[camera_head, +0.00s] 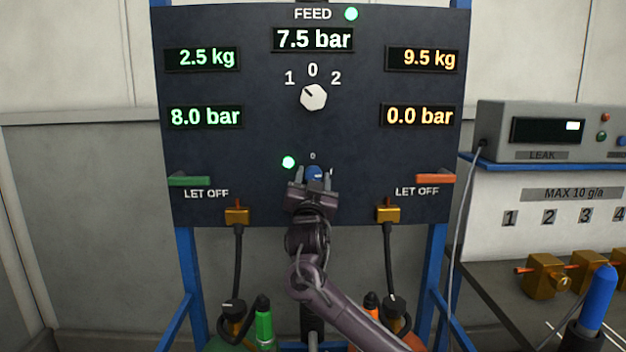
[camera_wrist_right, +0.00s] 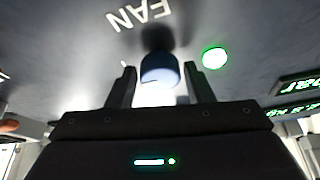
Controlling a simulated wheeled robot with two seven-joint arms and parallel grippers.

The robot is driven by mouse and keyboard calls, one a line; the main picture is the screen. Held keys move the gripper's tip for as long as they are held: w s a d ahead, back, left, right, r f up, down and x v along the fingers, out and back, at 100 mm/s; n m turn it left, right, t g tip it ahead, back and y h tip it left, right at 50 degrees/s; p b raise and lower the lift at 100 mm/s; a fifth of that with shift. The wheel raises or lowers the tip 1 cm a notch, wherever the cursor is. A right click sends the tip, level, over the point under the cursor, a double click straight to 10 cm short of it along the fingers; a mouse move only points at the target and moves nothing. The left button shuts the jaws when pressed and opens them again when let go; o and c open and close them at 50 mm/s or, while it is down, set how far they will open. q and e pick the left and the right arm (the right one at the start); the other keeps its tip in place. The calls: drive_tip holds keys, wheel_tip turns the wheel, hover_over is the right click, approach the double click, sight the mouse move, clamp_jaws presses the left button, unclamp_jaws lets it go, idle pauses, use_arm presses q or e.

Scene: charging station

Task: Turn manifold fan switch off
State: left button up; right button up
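The fan switch is a blue knob (camera_head: 314,173) low on the dark panel (camera_head: 250,150), below a small "0" mark. A green lamp (camera_head: 288,162) beside it is lit. My right gripper (camera_head: 314,182) is at the knob, with one finger on each side. In the right wrist view the knob (camera_wrist_right: 160,70) sits between the two open fingers (camera_wrist_right: 156,88), with gaps on both sides, under the word "FAN". The knob's pointer direction is hard to tell. My left gripper is not in view.
A white feed selector (camera_head: 313,97) is higher on the panel. Green (camera_head: 189,181) and orange (camera_head: 436,179) let-off levers stick out at the sides. Brass fittings (camera_head: 237,215) with hoses hang below. A leak tester (camera_head: 550,130) stands on the right shelf.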

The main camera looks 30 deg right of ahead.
drive_tip(key=c, duration=0.7)
drive_tip(key=shift+o, duration=0.2)
